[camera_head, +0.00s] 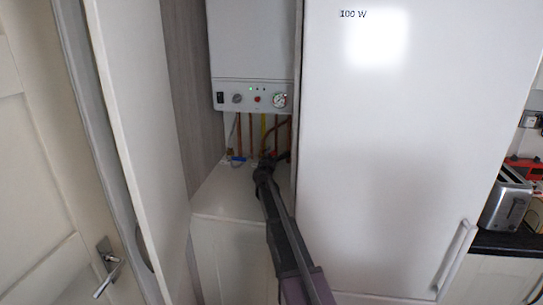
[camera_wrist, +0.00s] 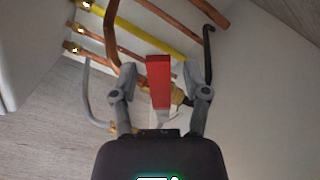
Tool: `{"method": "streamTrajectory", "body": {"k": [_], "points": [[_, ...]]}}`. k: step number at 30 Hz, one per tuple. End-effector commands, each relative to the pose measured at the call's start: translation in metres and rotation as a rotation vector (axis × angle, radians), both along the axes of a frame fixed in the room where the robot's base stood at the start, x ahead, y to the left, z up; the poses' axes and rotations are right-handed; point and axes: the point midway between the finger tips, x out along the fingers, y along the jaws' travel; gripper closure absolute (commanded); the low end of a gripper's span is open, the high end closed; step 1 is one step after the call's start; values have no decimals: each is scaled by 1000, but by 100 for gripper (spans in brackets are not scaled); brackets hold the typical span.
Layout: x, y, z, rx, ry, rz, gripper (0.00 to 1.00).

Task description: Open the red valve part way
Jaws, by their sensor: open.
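The red valve handle (camera_wrist: 158,82) shows in the wrist view as a flat red lever on a brass fitting (camera_wrist: 180,96) on a copper pipe. My gripper (camera_wrist: 162,75) is open, with one finger on each side of the red lever. I see a gap between the lever and each finger, and cannot tell any contact. In the head view my gripper (camera_head: 268,165) reaches to the pipes under the boiler; it hides the red valve there.
A white boiler (camera_head: 250,92) hangs above several copper pipes and a yellow pipe (camera_wrist: 140,28). A blue valve handle (camera_head: 237,158) is left of my gripper. A tall white fridge (camera_head: 400,180) stands close on the right, an open white door (camera_head: 145,130) on the left.

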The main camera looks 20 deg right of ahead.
Motion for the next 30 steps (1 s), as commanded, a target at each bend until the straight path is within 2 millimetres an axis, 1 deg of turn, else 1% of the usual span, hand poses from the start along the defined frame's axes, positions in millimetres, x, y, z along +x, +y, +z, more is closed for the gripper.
{"method": "streamTrajectory", "body": {"k": [5, 11, 17, 24, 30], "points": [[-1, 1, 0, 0, 0, 0, 40], [-11, 6, 0, 0, 1, 1, 40], [-33, 18, 0, 0, 0, 1, 40], [-67, 37, 0, 0, 0, 1, 40], [-91, 52, 0, 0, 0, 1, 40]]}}
